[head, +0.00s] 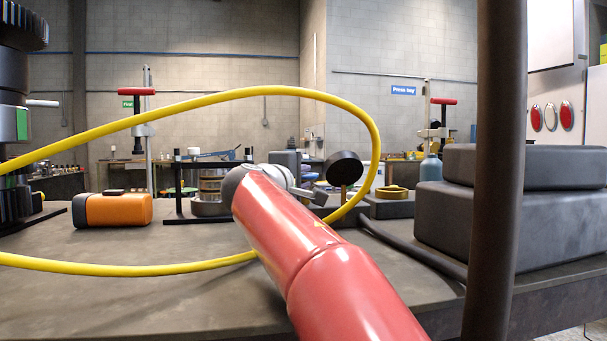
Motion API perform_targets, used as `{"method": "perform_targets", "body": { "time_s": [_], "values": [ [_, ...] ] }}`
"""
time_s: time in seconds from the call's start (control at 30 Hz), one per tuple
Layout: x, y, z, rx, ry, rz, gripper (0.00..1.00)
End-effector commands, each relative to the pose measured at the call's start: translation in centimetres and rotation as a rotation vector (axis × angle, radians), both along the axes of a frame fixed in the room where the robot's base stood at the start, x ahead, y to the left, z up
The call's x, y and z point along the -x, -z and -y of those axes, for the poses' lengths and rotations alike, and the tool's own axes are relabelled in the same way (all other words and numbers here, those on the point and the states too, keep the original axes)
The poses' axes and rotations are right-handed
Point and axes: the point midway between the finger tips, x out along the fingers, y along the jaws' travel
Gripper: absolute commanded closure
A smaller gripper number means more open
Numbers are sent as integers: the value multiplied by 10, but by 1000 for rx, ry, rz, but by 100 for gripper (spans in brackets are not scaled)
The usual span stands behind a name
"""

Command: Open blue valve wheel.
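I cannot make out a blue valve wheel in the head view. A small blue shape (226,155) shows behind the bench items, too small to tell what it is. My red arm reaches up from the bottom edge to the middle of the picture. At its far end is a grey and silver part, which seems to be my gripper (308,194), mostly hidden behind the arm. Its fingers do not show clearly, and I cannot tell whether it holds anything. A dark round disc on a short stem (344,168) stands just right of it.
A yellow hose (150,270) loops across the bench (130,305). An orange-and-black case (118,210) lies left, a geared shaft (14,120) stands far left. Dark stacked cases (520,215) and a dark post (497,120) block the right.

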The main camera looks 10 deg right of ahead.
Motion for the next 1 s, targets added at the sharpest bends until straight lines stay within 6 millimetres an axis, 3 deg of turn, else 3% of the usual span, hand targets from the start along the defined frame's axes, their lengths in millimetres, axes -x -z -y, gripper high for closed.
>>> {"method": "perform_targets", "body": {
  "time_s": [0.37,0.57,1.0],
  "values": [
    [-8,0,6,0,-1,0,79],
    [-8,0,6,0,0,0,100],
    [-8,2,7,-2,-81,-2,100]
  ]
}}
